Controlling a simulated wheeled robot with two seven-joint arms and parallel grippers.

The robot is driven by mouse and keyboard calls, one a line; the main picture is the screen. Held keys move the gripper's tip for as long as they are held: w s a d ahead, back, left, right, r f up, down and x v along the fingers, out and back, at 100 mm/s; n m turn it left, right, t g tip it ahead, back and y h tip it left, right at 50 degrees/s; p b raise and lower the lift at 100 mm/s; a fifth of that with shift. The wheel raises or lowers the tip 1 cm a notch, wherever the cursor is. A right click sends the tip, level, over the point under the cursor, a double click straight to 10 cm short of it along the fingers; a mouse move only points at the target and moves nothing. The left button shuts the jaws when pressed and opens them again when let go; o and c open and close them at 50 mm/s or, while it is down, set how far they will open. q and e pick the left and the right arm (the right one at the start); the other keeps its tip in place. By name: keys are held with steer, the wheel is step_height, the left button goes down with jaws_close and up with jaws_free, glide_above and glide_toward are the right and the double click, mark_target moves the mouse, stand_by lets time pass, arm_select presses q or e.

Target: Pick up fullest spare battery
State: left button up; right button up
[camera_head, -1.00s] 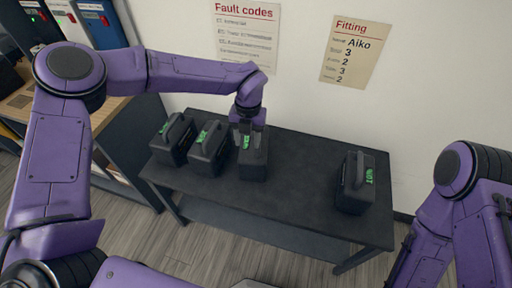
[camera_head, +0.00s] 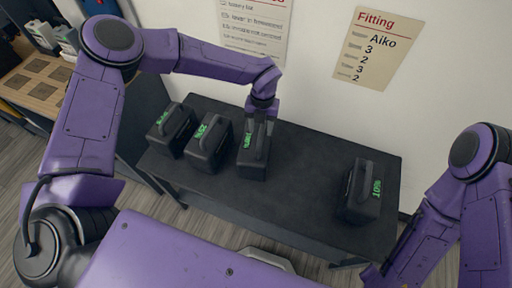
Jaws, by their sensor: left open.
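Several black spare batteries with top handles and green charge readouts stand upright on a dark table (camera_head: 300,190). Three are at the left: the leftmost battery (camera_head: 172,132), the second battery (camera_head: 209,148) and the third battery (camera_head: 252,158). A separate battery (camera_head: 360,192) is at the right end; its readout seems to start with 10. The other readouts are too small to read surely. My left gripper (camera_head: 262,116) is open, pointing down at the third battery's handle; I cannot tell if its fingers are around the handle. My right arm shows at the right, its gripper out of view.
A wall with a fault-code sheet (camera_head: 252,28) and a fitting sheet (camera_head: 376,48) is behind the table. A wooden-topped bench (camera_head: 40,85) is at the left. The table is clear between the third battery and the right one.

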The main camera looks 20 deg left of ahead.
mark_target(262, 133)
arm_select(q)
step_height(262, 133, down, 4)
steer(key=shift+s+d+f+p, duration=0.1)
steer(key=shift+p, duration=0.45)
jaws_close()
stand_by(0.8)
